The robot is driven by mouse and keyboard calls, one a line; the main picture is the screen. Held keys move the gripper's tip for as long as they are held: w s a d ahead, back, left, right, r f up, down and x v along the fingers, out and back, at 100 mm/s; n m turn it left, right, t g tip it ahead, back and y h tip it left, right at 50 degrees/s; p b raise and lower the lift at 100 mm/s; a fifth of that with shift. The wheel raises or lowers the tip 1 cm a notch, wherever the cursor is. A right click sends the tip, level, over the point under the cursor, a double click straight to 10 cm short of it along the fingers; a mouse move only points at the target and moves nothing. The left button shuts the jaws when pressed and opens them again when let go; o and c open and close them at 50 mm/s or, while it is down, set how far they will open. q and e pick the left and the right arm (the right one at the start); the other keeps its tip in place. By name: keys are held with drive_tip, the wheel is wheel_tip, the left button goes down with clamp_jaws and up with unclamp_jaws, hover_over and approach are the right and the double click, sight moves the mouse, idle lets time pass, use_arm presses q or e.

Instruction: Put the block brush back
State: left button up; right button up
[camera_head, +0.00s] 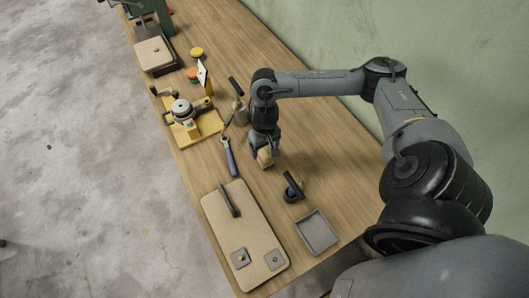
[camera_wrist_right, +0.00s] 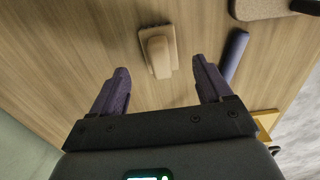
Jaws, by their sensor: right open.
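A tan wooden block with a raised grip, which looks like the block brush (camera_wrist_right: 160,52), lies on the wooden bench in the right wrist view. It also shows in the head view as the tan block (camera_head: 265,158) just under my right gripper. My right gripper (camera_wrist_right: 159,68) is open, with its two dark fingers apart and the block ahead between them, apparently not touching it. In the head view the right gripper (camera_head: 268,148) points down over the bench, and its fingers are partly hidden. My left gripper is not in view.
A shallow grey tray (camera_head: 317,232) stands empty near the bench's front edge, beside a dark-handled tool (camera_head: 293,187). A tan board (camera_head: 259,222) with a dark bar lies to their left. A blue-handled tool (camera_head: 230,158) and a yellow fixture (camera_head: 195,131) lie left of my gripper.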

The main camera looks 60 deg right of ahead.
sight(264, 154)
wheel_tip(264, 154, up, 4)
drive_tip(key=shift+r+p, duration=0.2)
drive_tip(key=shift+p, duration=0.6)
drive_tip(key=shift+a+r, duration=0.1)
drive_tip(key=shift+r, duration=0.15)
drive_tip(key=w+a+f+n+t+y, duration=0.1)
drive_tip(key=a+n, duration=0.1)
drive_tip(key=a, duration=0.4)
drive_tip(key=w+a+f+n+t+y, duration=0.1)
drive_tip(key=a+n, duration=0.2)
drive_tip(key=a, duration=0.4)
drive_tip(key=w+a+f+n+t+y, duration=0.1)
drive_tip(key=a+n+t, duration=0.1)
drive_tip(key=a, duration=0.4)
drive_tip(key=shift+w+a+f, duration=0.15)
drive_tip(key=shift+w+a, duration=0.1)
drive_tip(key=shift+w, duration=0.15)
drive_tip(key=a+r+n+t, duration=0.3)
drive_tip(key=a+r, duration=0.1)
drive_tip(key=a, duration=0.5)
drive_tip(key=s+d+g+h, duration=0.1)
drive_tip(key=s+d, duration=0.3)
drive_tip(key=s, duration=0.2)
drive_tip(key=s+d+m+g+h, duration=0.1)
drive_tip(key=s+d+g, duration=0.1)
drive_tip(key=s+d, duration=0.2)
drive_tip(key=s, duration=0.2)
drive_tip(key=shift+s+f+h, duration=0.3)
drive_tip(key=shift+f+h, duration=0.05)
drive_tip(key=shift+h, duration=0.05)
